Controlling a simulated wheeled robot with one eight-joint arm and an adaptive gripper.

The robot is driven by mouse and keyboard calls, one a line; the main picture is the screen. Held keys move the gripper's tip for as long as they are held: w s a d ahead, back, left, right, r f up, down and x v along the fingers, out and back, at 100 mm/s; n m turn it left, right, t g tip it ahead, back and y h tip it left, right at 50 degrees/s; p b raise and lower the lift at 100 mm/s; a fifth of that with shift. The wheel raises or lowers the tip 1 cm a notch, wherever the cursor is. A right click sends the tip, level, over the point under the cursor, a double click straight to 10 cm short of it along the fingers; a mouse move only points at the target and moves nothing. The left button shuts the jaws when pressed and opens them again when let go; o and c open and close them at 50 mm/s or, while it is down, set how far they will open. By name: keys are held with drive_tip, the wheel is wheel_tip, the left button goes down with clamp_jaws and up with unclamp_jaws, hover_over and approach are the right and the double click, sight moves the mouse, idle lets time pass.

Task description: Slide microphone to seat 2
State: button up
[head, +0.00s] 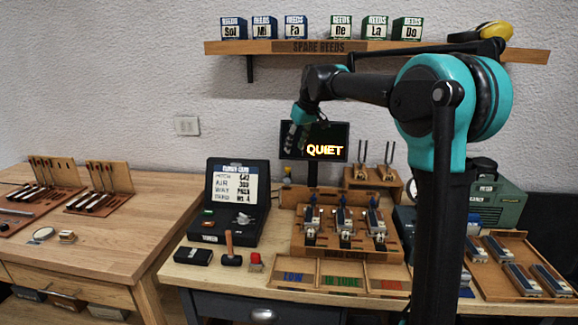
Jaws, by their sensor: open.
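My gripper (292,138) is raised in front of the left side of the QUIET display, well above the bench; it is small and dark here, with its fingers apart and nothing visible between them. A small upright piece with a yellow part (287,174) stands at the left end of the wooden rail behind the rack; it may be the microphone, but it is too small to be sure. The wooden rack (345,248) has three seats side by side, each holding a blue-and-metal unit; the middle one (343,218) may be seat 2. The seat labels are unreadable.
The display (327,150) stands behind the rack. An open black case (235,195) is to the left, with a mallet (230,252) and a red-topped piece (255,262) before it. A sorting tray (335,280) lies in front. My arm hides part of the right side.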

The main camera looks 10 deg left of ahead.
sight(288, 168)
drive_tip(key=x, duration=1)
drive_tip(key=shift+c, duration=0.6)
clamp_jaws()
